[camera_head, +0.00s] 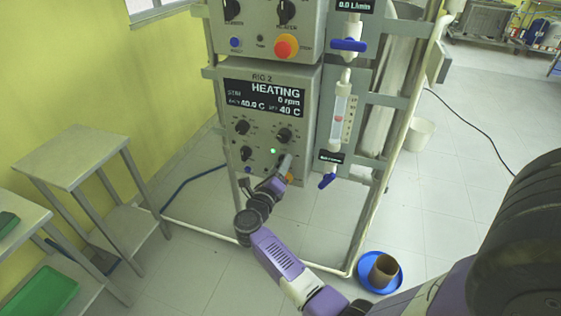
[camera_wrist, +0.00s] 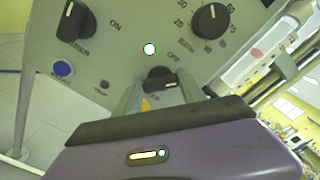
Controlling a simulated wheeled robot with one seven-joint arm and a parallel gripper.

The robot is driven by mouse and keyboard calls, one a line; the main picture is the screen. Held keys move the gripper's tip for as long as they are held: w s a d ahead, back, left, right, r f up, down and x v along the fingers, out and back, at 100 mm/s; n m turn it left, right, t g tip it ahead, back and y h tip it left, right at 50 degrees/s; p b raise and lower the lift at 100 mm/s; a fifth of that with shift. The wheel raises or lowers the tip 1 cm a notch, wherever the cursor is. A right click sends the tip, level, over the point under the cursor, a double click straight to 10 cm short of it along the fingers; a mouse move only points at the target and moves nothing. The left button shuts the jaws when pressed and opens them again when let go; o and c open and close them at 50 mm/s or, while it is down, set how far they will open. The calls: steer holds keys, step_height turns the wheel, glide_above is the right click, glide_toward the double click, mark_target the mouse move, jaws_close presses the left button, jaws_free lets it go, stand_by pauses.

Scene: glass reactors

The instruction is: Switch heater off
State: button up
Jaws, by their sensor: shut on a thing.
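The grey control panel (camera_head: 315,135) labelled RIG 2 has a dark display (camera_head: 264,97) reading HEATING, 0 rpm and 40 C. My gripper (camera_head: 283,171) is at the panel's lower right knob. In the wrist view, my gripper (camera_wrist: 161,94) is shut on this black heater knob (camera_wrist: 158,72), with OFF printed just above it. A light mark shows low on the knob; the fingers hide part of it and some of its label. A green lamp (camera_wrist: 150,49) is lit above and left of the knob; it also shows in the head view (camera_head: 273,151).
The stirrer knob (camera_wrist: 74,22) and a blue button (camera_wrist: 63,69) are to the left. The bath dial (camera_wrist: 210,22) is upper right. A blue-handled valve (camera_head: 327,181) hangs right of the panel.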

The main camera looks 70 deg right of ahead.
steer(key=shift+f+n+p, duration=0.1)
steer(key=shift+n+p, duration=2.45)
steer(key=shift+n, duration=1.35)
steer(key=o, duration=1.4)
steer(key=shift+c, duration=0.2)
steer(key=a, duration=0.8)
steer(key=shift+s+b, duration=0.25)
steer(key=shift+b, duration=0.1)
